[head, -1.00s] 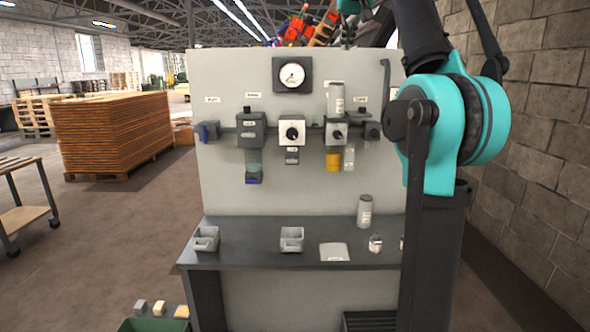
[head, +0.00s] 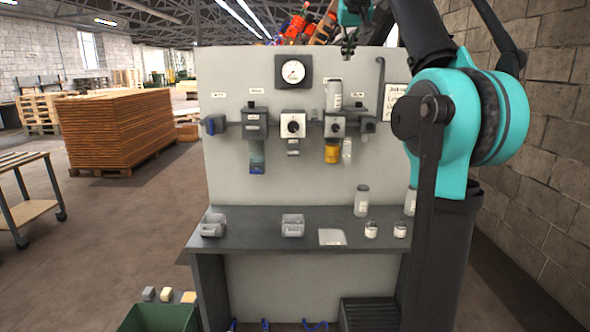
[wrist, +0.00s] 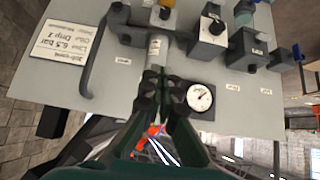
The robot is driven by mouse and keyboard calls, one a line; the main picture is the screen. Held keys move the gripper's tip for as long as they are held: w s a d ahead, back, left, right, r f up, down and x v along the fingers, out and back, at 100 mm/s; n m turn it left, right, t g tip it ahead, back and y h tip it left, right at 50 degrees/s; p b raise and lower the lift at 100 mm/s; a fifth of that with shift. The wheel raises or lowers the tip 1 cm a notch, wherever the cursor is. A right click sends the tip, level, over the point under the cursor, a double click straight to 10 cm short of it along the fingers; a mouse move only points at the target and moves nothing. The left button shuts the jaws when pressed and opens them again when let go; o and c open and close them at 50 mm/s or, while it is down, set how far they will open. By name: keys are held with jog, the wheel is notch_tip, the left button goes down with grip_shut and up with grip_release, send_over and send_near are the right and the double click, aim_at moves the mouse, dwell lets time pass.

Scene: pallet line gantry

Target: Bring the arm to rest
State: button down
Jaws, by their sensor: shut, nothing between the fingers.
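My arm rises at the right of the head view, with its teal joint in front of the right side of a grey panel. My gripper (head: 348,52) is at the panel's top edge, pointing down, and it is small there. In the wrist view my gripper (wrist: 160,84) is shut and empty, its fingers together in front of the panel (wrist: 130,70). The round gauge (wrist: 200,97) is right beside the fingers in that view. I cannot tell whether the fingers touch the panel.
The panel carries a gauge (head: 293,71), a filter (head: 254,125), a regulator (head: 292,124) and a yellow-bottomed unit (head: 332,152). The bench (head: 265,238) holds trays and jars. A green bin (head: 160,318) stands at front left. A brick wall is at right; open floor lies left.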

jog(key=s+d+f+g, duration=0.1)
jog(key=s+f, duration=0.2)
jog(key=f, duration=1.4)
jog(key=s+d+f+g, duration=0.1)
jog(key=s+d+f, duration=0.1)
jog(key=f, duration=1.5)
jog(key=s+f+g, duration=0.2)
jog(key=s+f, duration=2.5)
jog(key=f, duration=0.4)
jog(key=shift+s+d+f, duration=0.2)
jog(key=shift+s+d, duration=0.05)
jog(key=shift+d, duration=0.15)
jog(key=shift+w+r, duration=0.1)
